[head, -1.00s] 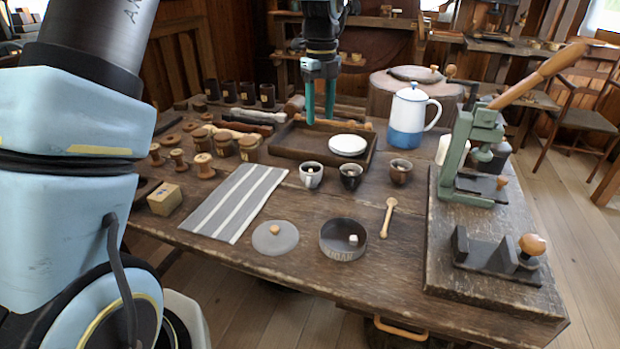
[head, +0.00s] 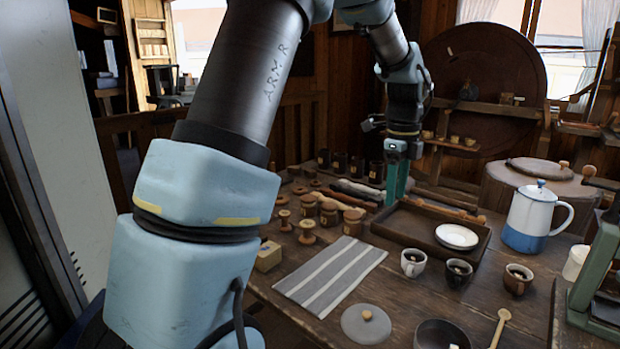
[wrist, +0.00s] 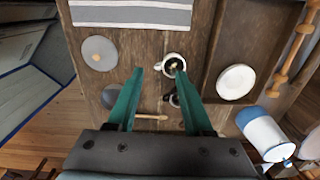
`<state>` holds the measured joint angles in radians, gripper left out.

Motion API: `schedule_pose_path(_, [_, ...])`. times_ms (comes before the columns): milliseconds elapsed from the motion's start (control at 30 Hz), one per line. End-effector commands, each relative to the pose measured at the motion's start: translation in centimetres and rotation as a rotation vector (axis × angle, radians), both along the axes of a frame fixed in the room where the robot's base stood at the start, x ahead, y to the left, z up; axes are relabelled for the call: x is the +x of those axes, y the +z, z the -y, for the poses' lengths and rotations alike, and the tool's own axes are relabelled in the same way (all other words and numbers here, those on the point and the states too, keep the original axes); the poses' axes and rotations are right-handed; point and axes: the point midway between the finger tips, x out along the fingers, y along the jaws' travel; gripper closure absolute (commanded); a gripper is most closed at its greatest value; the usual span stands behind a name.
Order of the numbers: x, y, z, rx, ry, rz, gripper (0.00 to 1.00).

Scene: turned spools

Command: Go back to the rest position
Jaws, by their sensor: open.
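My gripper (head: 396,182) hangs above the back of the wooden table, near the left end of the dark tray, in the head view. Its green fingers point down. In the wrist view my gripper (wrist: 156,98) shows its two fingers spread apart with nothing held between them. A white cup (wrist: 173,63) and a dark cup (wrist: 173,98) lie below and beyond the fingers. The white cup (head: 413,262) and the dark cup (head: 458,272) stand upright on the table in the head view.
The dark tray (head: 402,231) holds a white plate (head: 457,237). A blue and white jug (head: 537,217) stands right of it. A striped cloth (head: 331,275), a grey lid (head: 366,324) and several wooden spools are on the table. A green press (head: 603,270) is at the right edge.

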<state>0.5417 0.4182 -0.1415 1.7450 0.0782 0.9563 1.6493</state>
Motion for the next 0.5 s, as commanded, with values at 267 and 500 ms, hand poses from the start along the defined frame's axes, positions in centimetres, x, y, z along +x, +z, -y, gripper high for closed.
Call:
schedule_pose_path(267, [-2.3, -1.9, -14.7, -0.058, 0.998, 0.025, 0.49])
schedule_pose_path(500, [-7.7, -3.8, -24.2, -0.133, 1.803, 0.033, 0.49])
